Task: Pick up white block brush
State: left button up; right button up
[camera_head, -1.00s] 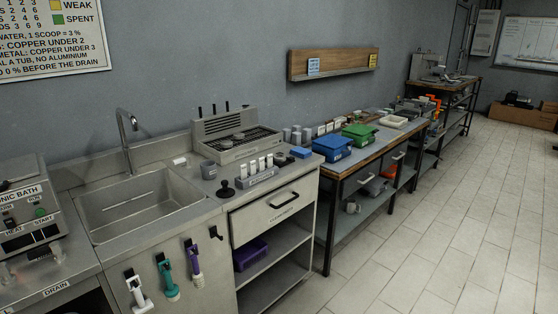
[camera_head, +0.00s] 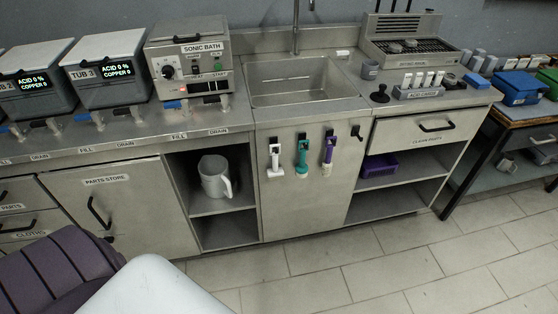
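A white brush (camera_head: 275,160) hangs upright on the front panel of the sink cabinet, below the counter edge. It is the leftmost of three hanging brushes. A teal brush (camera_head: 302,158) hangs just right of it, and a purple brush (camera_head: 328,155) with a pale lower end hangs right of that. The brushes are apart from each other. Neither of my grippers shows in the view.
An empty hook (camera_head: 357,132) is right of the brushes. The sink (camera_head: 296,82) is above them. A white jug (camera_head: 215,177) stands on the open shelf to the left, and a purple bin (camera_head: 379,166) on the right shelf. The tiled floor (camera_head: 300,262) in front is clear.

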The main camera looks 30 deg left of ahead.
aim_at(274, 173)
jog(key=i+l+u, duration=0.1)
jog(key=u, duration=0.4)
jog(key=i+l+u, duration=0.15)
jog(key=u, duration=0.35)
jog(key=l+u, duration=0.15)
jog(key=u, duration=0.35)
jog(key=i+l+u, duration=0.1)
jog(key=u, duration=0.4)
jog(key=l, duration=0.1)
